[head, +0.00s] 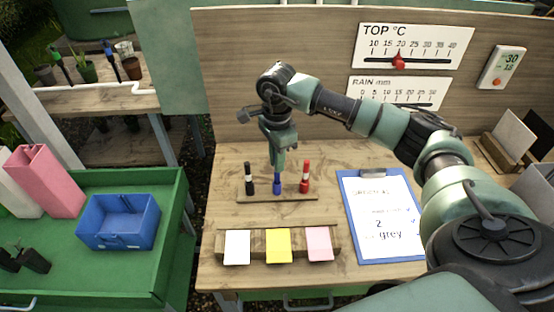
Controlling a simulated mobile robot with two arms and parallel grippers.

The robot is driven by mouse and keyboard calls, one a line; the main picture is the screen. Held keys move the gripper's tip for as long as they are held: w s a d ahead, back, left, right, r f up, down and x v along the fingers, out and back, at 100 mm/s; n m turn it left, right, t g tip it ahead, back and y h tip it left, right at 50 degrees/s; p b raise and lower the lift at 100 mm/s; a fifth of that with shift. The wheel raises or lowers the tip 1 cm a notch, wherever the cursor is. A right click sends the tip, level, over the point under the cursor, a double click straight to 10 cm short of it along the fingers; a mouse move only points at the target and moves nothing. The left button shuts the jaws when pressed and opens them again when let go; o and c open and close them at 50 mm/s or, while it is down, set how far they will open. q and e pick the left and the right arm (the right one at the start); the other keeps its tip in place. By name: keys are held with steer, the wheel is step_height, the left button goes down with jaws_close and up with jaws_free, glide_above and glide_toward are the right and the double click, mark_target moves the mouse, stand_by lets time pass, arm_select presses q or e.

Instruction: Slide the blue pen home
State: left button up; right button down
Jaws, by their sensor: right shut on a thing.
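The blue pen (277,186) stands upright in a low wooden pen rack (300,196) on the table. It is between a black pen (249,179) on the left and a red pen (305,177) on the right. My right gripper (277,165) points straight down over the rack and is shut on the blue pen's upper part, which its fingers hide. The pen's lower end is at the rack; I cannot tell how deep it sits. My left gripper is not in view.
A wooden block with white, yellow (278,246) and pink cards stands in front of the rack. A clipboard (352,212) lies to the right. A backboard with temperature and rain scales rises behind. A blue bin (118,241) sits on the green bench at left.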

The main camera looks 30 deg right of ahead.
steer(key=shift+f, duration=0.1)
steer(key=shift+f+b, duration=1.45)
steer(key=shift+f, duration=0.1)
steer(key=c, duration=1.3)
jaws_free()
steer(key=shift+r, duration=0.1)
step_height(320, 180, up, 8)
steer(key=shift+f+b, duration=0.15)
steer(key=shift+b, duration=0.8)
